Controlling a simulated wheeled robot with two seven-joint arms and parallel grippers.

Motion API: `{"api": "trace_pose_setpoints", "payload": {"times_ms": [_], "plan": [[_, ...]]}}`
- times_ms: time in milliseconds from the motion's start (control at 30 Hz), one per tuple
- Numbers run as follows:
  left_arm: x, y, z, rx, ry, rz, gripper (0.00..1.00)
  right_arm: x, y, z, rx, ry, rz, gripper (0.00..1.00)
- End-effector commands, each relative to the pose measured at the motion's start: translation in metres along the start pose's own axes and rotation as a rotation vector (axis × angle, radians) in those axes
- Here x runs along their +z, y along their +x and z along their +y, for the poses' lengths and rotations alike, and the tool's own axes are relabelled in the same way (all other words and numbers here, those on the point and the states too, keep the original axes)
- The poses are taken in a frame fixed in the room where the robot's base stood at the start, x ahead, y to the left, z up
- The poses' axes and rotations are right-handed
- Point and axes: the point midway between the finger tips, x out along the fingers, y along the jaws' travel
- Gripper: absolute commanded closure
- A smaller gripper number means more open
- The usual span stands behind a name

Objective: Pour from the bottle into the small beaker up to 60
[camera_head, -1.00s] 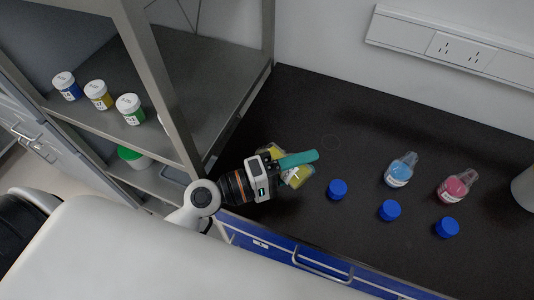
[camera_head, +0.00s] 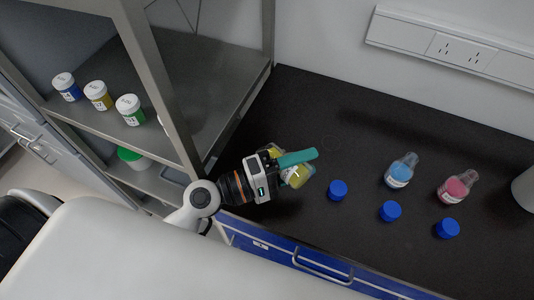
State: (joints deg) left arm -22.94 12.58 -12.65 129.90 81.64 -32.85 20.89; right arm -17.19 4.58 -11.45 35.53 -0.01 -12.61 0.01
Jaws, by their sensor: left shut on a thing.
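My left gripper (camera_head: 295,160) is over the dark bench near its left end, with a teal finger pointing right. It is shut on a clear bottle with yellow liquid (camera_head: 297,176), which looks tilted. The gripper hides the bottle's middle; yellow shows on both sides of the finger. I cannot make out the small beaker. My right gripper is not in view.
A blue-liquid bottle (camera_head: 398,173) and a pink-liquid bottle (camera_head: 454,189) stand open on the bench. Three blue caps lie in front, one of them here (camera_head: 338,190). A metal shelf (camera_head: 205,95) with several white-lidded jars is at left. The bench's back is clear.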

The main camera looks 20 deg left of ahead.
Motion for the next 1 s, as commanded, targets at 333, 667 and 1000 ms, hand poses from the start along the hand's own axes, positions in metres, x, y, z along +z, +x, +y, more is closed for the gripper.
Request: {"api": "trace_pose_setpoints", "payload": {"times_ms": [333,667,1000], "plan": [[0.0004,0.0,-0.0021,-0.009,-0.019,-0.001,0.79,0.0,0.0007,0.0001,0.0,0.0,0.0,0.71],[0.0008,0.0,-0.0036,-0.017,-0.038,-0.003,0.79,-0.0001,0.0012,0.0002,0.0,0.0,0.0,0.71],[0.0011,0.0,-0.0053,-0.026,-0.059,-0.004,0.79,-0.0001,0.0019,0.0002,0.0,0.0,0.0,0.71]]}}
